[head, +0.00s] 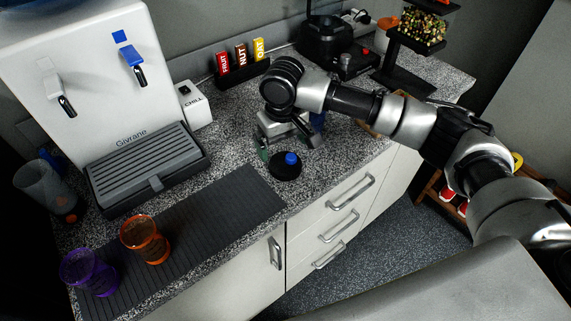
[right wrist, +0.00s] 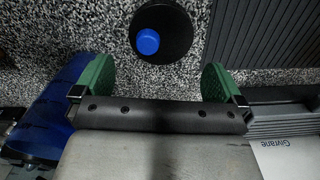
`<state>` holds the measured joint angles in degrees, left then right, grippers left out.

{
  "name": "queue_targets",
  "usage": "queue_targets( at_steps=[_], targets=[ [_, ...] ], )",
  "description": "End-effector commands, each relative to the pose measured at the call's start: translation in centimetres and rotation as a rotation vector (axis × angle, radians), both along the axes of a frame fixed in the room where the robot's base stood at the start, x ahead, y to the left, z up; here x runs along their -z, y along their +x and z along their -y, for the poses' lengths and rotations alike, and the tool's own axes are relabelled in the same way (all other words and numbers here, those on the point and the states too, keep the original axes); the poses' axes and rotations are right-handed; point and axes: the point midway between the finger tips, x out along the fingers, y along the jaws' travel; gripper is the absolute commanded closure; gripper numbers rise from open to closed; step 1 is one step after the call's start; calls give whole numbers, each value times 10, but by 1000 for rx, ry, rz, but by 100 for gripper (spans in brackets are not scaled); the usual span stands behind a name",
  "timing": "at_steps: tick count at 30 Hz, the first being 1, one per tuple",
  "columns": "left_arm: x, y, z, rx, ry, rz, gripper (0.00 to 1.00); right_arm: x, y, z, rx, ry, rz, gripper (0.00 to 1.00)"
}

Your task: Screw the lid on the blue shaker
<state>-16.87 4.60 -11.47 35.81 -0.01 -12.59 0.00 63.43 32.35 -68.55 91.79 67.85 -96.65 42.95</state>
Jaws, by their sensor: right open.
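The lid (head: 286,165) is a black disc with a blue cap. It lies on the speckled counter beside the right end of the dark mat. It also shows at the top of the right wrist view (right wrist: 161,32). My right gripper (head: 284,145) is low over the counter, just behind the lid. Its green fingers (right wrist: 157,82) are spread apart with nothing between them, and the lid is beyond their tips. The blue shaker (head: 318,121) is mostly hidden behind my right gripper; its translucent blue side shows at the left of the right wrist view (right wrist: 52,112). My left gripper is out of view.
The ribbed mat (head: 225,208) holds an orange cup (head: 146,240) and a purple cup (head: 88,272). A water dispenser (head: 100,70) with a drip tray (head: 148,165) stands at left, near a grey shaker (head: 48,190). A bar box (head: 240,75) and a tiered stand (head: 395,65) are behind.

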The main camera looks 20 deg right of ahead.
Motion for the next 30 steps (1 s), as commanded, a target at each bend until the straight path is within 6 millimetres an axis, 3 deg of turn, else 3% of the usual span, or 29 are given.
queue_targets(
  at_steps=[12, 24, 30],
  targets=[
    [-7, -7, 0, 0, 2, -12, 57, 48, -6, 1, 0, 0, -2, 0],
    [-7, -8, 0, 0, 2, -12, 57, 52, -6, 1, -1, -1, 0, 0],
    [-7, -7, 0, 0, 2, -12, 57, 52, -6, 1, -1, -1, 0, 29]
  ],
)
